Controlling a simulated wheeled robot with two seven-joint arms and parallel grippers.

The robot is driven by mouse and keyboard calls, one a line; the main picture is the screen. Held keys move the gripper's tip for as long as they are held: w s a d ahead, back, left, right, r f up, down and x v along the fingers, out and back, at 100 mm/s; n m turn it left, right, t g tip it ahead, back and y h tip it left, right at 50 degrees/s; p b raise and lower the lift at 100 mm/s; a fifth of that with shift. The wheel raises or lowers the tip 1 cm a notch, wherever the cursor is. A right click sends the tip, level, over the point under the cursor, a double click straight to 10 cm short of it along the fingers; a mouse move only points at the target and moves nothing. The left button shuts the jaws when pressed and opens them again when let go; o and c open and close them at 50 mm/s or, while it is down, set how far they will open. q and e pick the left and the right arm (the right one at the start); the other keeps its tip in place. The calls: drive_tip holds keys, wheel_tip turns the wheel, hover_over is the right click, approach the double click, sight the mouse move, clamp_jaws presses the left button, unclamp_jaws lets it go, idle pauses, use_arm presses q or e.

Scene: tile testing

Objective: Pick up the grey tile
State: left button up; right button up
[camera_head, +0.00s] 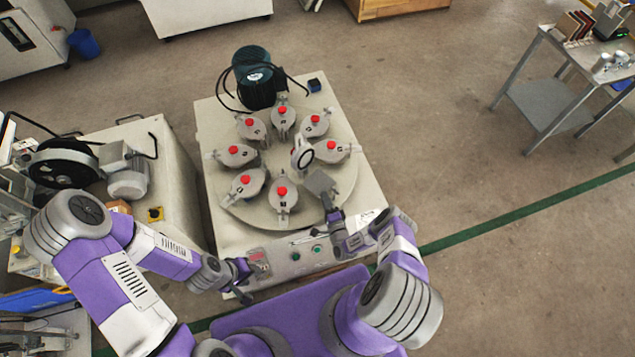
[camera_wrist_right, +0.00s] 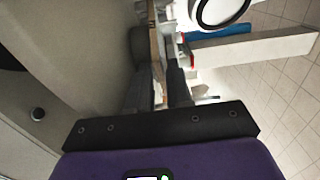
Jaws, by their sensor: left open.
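A grey square tile (camera_head: 321,183) shows in the head view at the front right of the round turntable (camera_head: 240,211). My right gripper (camera_head: 331,208) is just in front of the tile, with its fingers pointing at it. The head view does not make clear whether they touch it. In the right wrist view the two dark fingers (camera_wrist_right: 159,92) stand a little apart, and I cannot tell whether the tile is between them. My left gripper (camera_head: 244,281) is open and empty near the front left corner of the machine, by its control panel.
Several grey clamps (camera_head: 282,196) with red knobs ring the turntable. The panel has green buttons (camera_head: 295,257).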

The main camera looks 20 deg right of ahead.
clamp_jaws()
drive_tip(key=shift+r, duration=0.1)
wheel_tip(320, 180, up, 18)
drive_tip(key=p, duration=0.8)
idle(0.4)
